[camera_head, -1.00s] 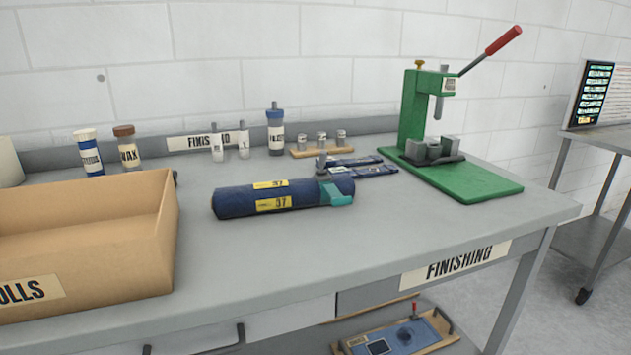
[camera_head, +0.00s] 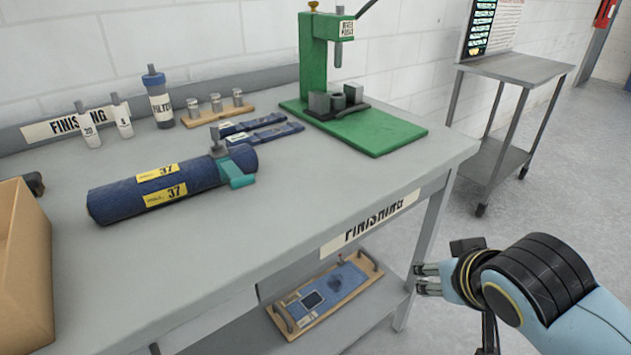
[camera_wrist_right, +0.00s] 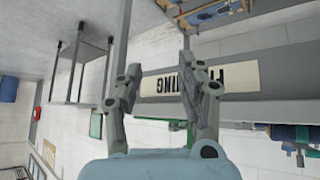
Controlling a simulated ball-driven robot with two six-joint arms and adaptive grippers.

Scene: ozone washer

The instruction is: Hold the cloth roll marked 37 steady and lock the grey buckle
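The dark blue cloth roll marked 37 (camera_head: 125,200) lies on its side on the grey workbench, yellow labels facing up and front. A small grey upright piece, seemingly the grey buckle (camera_head: 216,138), stands at its right end beside a teal tab (camera_head: 236,174). Whether it is locked is too small to tell. My right gripper (camera_head: 427,280) is off the bench's front right, well apart from the roll. The right wrist view shows its two fingers (camera_wrist_right: 163,75) spread with nothing between them. My left gripper is out of view.
A green press (camera_head: 375,131) stands at the bench's back right. Flat blue strips (camera_head: 262,135), small bottles (camera_head: 160,100) and a wooden weight holder (camera_head: 217,112) sit behind the roll. A cardboard box (camera_head: 25,280) is at left. The bench's front middle is clear.

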